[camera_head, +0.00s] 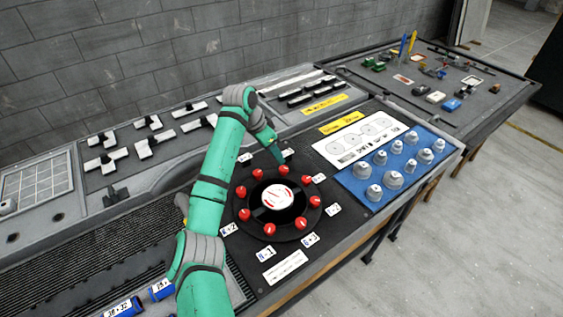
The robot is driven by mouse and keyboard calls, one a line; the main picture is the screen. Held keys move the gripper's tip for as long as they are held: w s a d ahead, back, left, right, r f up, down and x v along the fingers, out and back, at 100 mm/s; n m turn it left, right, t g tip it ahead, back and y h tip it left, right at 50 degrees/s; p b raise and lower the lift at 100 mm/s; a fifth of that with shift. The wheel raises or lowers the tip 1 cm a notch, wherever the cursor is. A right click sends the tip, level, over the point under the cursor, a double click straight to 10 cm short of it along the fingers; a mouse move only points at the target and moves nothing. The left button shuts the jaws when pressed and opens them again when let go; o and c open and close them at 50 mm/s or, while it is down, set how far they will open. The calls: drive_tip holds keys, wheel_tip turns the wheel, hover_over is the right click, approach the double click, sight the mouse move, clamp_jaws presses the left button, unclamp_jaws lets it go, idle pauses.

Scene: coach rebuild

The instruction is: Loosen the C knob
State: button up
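A round black dial plate (278,218) carries a ring of several red knobs around a white and red centre disc (278,198). The nearest knob to my gripper is a red knob (283,170) at the far side of the ring. Small white label cards (333,209) stand around the ring; their letters are too small to tell which knob is C. My green arm reaches over the left side of the panel. My gripper (287,155) is just beyond the far knobs, small and partly hidden by my wrist. I cannot tell its opening or whether it touches anything.
A blue board (376,198) with several grey knobs lies to the right, below a white chart (360,138). Black and white levers (150,123) line the back left. A dark table (490,118) with small parts stands at the far right. A grey wall closes the back.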

sight(284, 168)
drive_tip(key=x, duration=0.9)
drive_tip(key=shift+w+f, duration=0.1)
drive_tip(key=shift+a, duration=0.1)
drive_tip(key=c, duration=1)
